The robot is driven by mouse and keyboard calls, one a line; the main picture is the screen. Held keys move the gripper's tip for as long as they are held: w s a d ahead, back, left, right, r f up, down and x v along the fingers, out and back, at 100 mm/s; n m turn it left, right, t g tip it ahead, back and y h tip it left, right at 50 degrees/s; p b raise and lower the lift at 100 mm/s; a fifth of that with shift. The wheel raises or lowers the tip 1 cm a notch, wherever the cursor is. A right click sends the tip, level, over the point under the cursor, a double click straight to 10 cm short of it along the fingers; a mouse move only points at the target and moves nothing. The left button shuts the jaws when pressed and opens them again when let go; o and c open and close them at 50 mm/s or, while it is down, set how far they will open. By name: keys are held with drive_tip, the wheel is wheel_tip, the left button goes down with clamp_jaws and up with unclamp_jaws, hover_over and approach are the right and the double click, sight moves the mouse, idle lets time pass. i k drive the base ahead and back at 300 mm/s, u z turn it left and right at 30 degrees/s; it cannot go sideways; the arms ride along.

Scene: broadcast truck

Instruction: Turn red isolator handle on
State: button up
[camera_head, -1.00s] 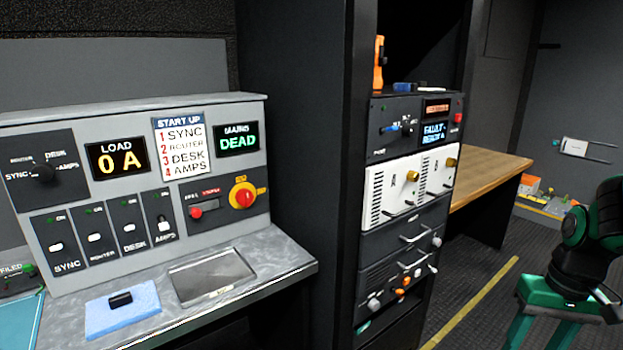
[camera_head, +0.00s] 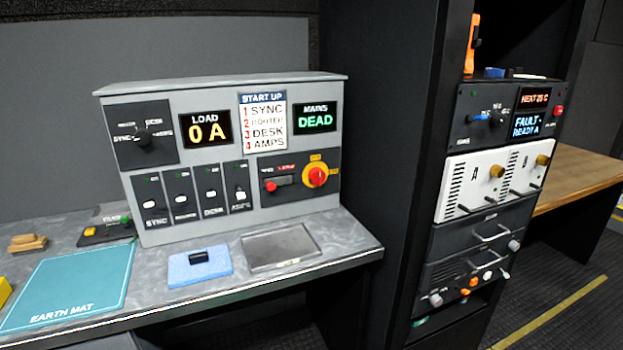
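The grey power panel (camera_head: 225,235) stands on the desk in the head view. Which of the two is the isolator handle cannot be read from the labels. The mains display (camera_head: 314,118) reads DEAD and the load display (camera_head: 206,130) reads 0 A. A START UP list (camera_head: 263,122) hangs between them. My gripper is not in view.
On the desk lie a blue pad with a black block (camera_head: 200,268), a metal tray (camera_head: 281,249) and a teal earth mat (camera_head: 70,286). An equipment rack (camera_head: 490,185) stands right of the panel. Floor shows at the lower right.

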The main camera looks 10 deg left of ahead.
sight(317, 177)
drive_tip(key=k, duration=1.3)
drive_tip(key=u, duration=0.55)
drive_tip(key=i, duration=1.75)
drive_tip(key=z, duration=0.5)
